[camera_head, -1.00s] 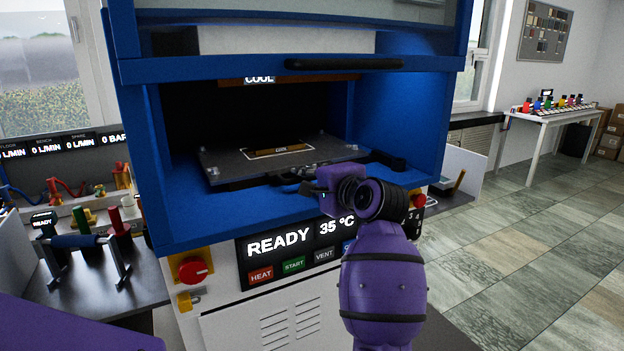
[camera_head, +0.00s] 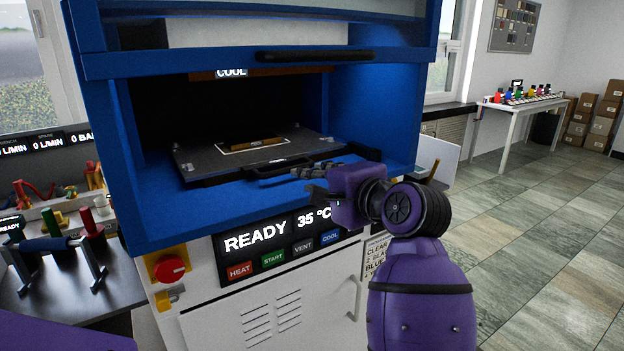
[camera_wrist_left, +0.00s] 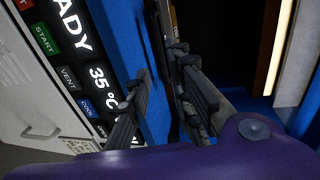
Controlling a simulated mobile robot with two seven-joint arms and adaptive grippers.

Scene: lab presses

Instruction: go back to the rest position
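My left gripper (camera_head: 307,181) reaches in from the right of the head view and points left, in front of the press's blue chamber. Its black fingers are apart and nothing shows between them. In the left wrist view the open fingers (camera_wrist_left: 162,85) are by the blue front edge, close to the display panel (camera_wrist_left: 75,75). In the head view, the dark plate (camera_head: 205,168) with a small labelled bar (camera_head: 258,143) lies inside the open blue press (camera_head: 98,140), behind the fingers. I cannot tell whether they touch the press. My right gripper is not in view.
The panel (camera_head: 286,240) reads READY and 35 °C. A red knob (camera_head: 170,268) sticks out at the press's left. A bench (camera_head: 60,290) with a handled frame stands left. Tiled floor (camera_head: 545,240) is open at right; a white table (camera_head: 515,108) and boxes stand beyond.

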